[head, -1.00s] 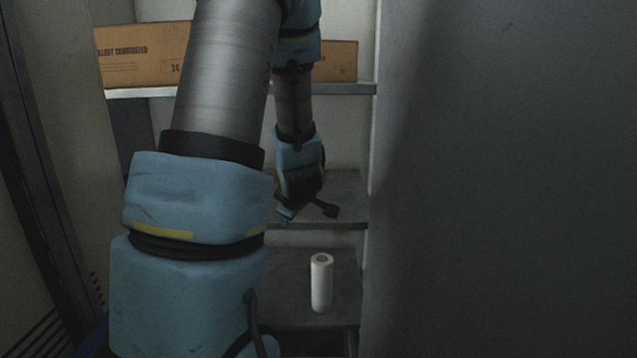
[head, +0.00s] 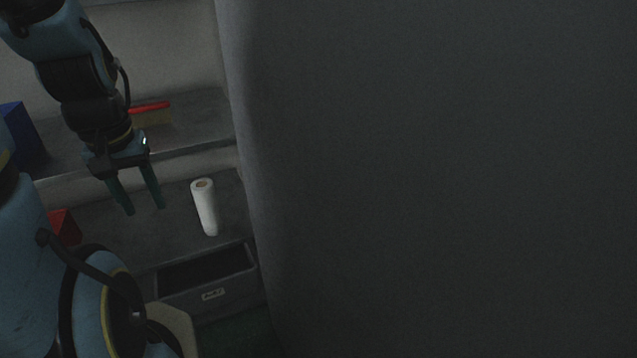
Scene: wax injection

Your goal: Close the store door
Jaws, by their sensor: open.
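The store door (head: 440,180) appears as a large dark grey panel that fills the right side of the head view. Its left edge runs down beside the shelves, which show openly to its left. My gripper (head: 145,210) is at the left, in front of the shelves, with its two green fingers apart and pointing down. Nothing is between the fingers. It is well to the left of the door edge and not touching it. The door's handle and hinges are not visible.
A white roll (head: 205,208) stands on a shelf just right of my gripper. A grey bin (head: 212,294) sits below it. A blue box (head: 20,135), a red-topped item (head: 150,110) and a red object (head: 64,227) are on the shelves.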

